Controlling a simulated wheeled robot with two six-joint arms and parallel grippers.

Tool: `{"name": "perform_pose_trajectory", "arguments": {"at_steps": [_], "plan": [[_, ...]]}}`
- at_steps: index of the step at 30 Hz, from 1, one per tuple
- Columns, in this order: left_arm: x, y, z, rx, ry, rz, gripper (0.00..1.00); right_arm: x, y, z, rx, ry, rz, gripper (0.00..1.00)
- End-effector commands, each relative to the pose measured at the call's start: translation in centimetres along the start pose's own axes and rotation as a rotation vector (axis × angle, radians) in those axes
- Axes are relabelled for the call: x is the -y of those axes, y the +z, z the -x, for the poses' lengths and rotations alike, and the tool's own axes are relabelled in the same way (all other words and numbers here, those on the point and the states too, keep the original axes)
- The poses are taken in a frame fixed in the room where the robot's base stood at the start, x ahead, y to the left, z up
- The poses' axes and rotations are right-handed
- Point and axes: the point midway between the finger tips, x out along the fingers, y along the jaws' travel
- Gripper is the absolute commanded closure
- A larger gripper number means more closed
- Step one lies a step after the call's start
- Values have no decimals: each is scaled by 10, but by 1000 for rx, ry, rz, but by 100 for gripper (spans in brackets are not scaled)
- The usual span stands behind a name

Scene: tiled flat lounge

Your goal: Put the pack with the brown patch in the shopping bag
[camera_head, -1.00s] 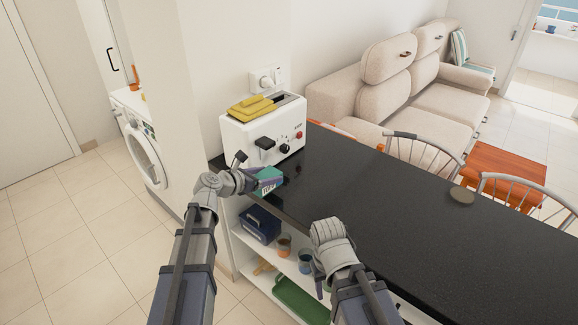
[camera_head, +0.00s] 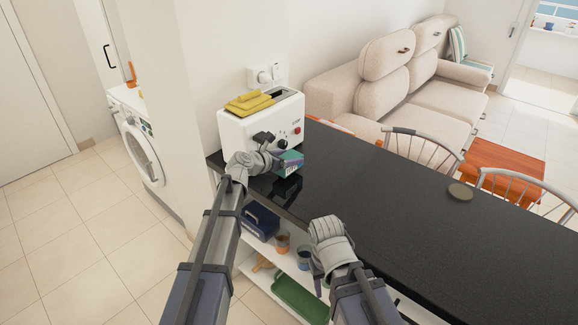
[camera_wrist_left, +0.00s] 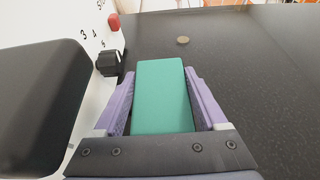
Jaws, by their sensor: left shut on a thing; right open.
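A small teal pack (camera_head: 291,162) is held in my left gripper (camera_head: 277,160), just in front of the toaster and over the near left end of the dark counter. Its plain teal face (camera_wrist_left: 162,95) fills the space between the purple fingers in the left wrist view. No brown patch shows on the visible faces. My right gripper (camera_head: 318,275) is low at the counter's near edge, in front of the shelves; its fingertips are hard to make out. I cannot identify a shopping bag in these views.
A white toaster (camera_head: 262,127) with a yellow item (camera_head: 250,103) on top stands close behind the pack. A round disc (camera_head: 459,192) lies farther right on the otherwise clear counter (camera_head: 400,225). Shelves below hold a dark blue container (camera_head: 261,222), cups and a green tray (camera_head: 298,299).

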Motion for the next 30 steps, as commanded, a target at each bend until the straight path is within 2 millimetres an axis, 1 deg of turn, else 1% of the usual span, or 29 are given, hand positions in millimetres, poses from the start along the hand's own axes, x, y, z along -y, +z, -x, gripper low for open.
{"name": "perform_pose_trajectory", "arguments": {"at_steps": [1,4,13,17,18,24,25,30], "plan": [[0,-14,-6,1,0,0,98,2,-1,-15,0,0,0,50],[0,-23,-9,1,0,0,98,2,-2,-25,0,0,0,50],[0,-22,-8,1,0,0,98,2,-1,-23,0,0,0,50],[0,-25,-10,1,0,0,98,3,-2,-27,0,0,0,50],[0,-26,-10,0,0,0,24,3,-2,-28,0,0,0,50],[0,-25,-10,0,0,0,2,2,-2,-26,0,0,0,50],[0,-25,-10,0,0,0,0,2,-2,-26,0,0,0,50],[0,-24,-10,0,0,0,0,2,-2,-26,0,0,0,50]]}}
